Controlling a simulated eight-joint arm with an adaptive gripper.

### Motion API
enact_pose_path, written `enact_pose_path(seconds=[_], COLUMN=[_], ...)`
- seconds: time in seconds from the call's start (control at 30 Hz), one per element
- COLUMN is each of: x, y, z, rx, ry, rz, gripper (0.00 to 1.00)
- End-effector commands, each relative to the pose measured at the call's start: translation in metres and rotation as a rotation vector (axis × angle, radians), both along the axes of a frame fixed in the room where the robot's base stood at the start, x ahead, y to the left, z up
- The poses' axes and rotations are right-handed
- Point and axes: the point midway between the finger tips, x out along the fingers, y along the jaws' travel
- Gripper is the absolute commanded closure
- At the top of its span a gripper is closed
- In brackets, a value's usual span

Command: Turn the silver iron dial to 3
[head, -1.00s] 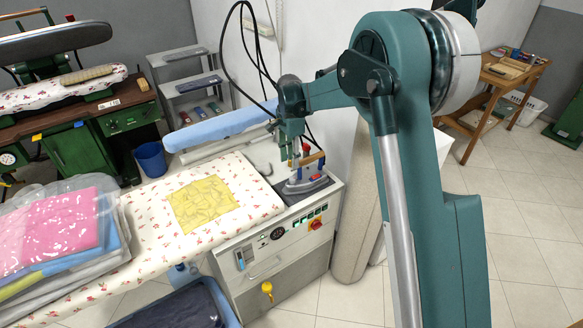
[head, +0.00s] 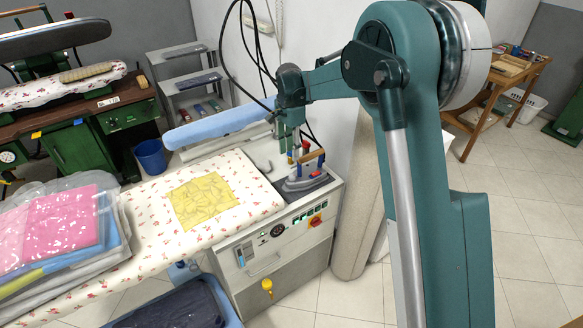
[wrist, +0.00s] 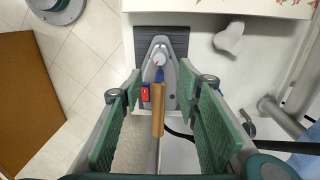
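The silver iron (head: 304,181) stands on a dark rest plate at the right end of the ironing station. In the wrist view the iron (wrist: 171,92) points up the picture, with a wooden handle (wrist: 158,112), a red part beside the handle and a pale round dial (wrist: 159,58) near the nose. The dial's numbers are too small to read. My gripper (wrist: 166,84) is open and empty above the iron, its green fingers on both sides of it. In the head view my gripper (head: 291,140) hangs just above the iron and partly hides it.
Black cables (head: 243,50) hang near my arm. Bagged clothes (head: 65,225) lie at the left.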

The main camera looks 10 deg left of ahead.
Motion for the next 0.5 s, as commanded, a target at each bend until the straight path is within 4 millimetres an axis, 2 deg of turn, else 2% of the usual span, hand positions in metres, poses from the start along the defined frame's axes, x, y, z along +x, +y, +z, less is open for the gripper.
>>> enact_pose_path(seconds=[0.17,0.5], x=[-0.0005,-0.0018], y=[0.0002,0.0007], z=[-0.0017,-0.0066], rx=[0.006,0.023], ry=[0.005,0.019], rz=[0.173,0.636], gripper=[0.67,0.67])
